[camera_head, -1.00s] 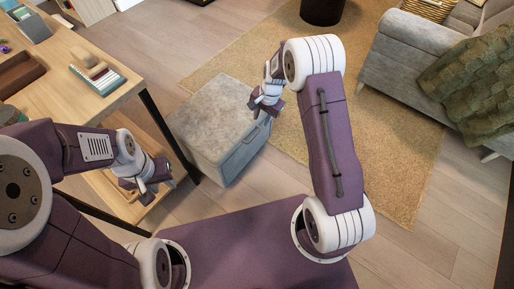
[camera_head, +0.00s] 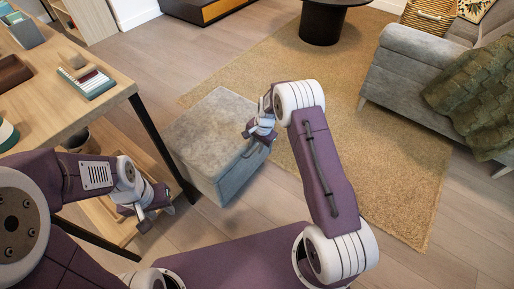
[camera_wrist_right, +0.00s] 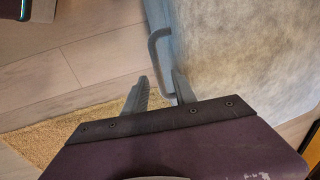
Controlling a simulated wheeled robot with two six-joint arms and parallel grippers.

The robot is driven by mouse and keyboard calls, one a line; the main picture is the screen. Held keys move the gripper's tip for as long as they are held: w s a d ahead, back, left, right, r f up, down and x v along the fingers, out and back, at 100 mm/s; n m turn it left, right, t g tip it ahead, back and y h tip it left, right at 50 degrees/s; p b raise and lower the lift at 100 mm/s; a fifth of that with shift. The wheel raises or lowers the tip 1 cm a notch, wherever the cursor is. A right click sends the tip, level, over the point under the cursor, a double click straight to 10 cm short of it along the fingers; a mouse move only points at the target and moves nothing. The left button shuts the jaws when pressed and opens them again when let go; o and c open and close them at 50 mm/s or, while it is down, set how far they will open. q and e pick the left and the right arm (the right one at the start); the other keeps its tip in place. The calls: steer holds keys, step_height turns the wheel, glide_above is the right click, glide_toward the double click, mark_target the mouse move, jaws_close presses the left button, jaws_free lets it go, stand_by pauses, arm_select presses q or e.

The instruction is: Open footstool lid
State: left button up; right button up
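The grey footstool (camera_head: 210,125) stands on the wood floor beside the table, with its top lid closed. It fills the right of the right wrist view (camera_wrist_right: 250,50). A grey handle loop (camera_wrist_right: 153,55) sticks out from its side. My right gripper (camera_head: 259,137) is at the footstool's right upper edge. In the right wrist view its two fingers (camera_wrist_right: 160,78) are apart, with the handle's lower end between them; contact is not clear. My left gripper (camera_head: 150,204) hangs below the table edge, away from the footstool; its finger opening is too small to judge.
A wooden table (camera_head: 100,105) with dark legs stands close to the footstool's left. A tan shag rug (camera_head: 390,190) lies to the right, with a grey sofa (camera_head: 400,70) beyond. A round black table (camera_head: 322,25) stands at the back.

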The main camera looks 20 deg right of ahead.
jaws_close()
stand_by(1.4)
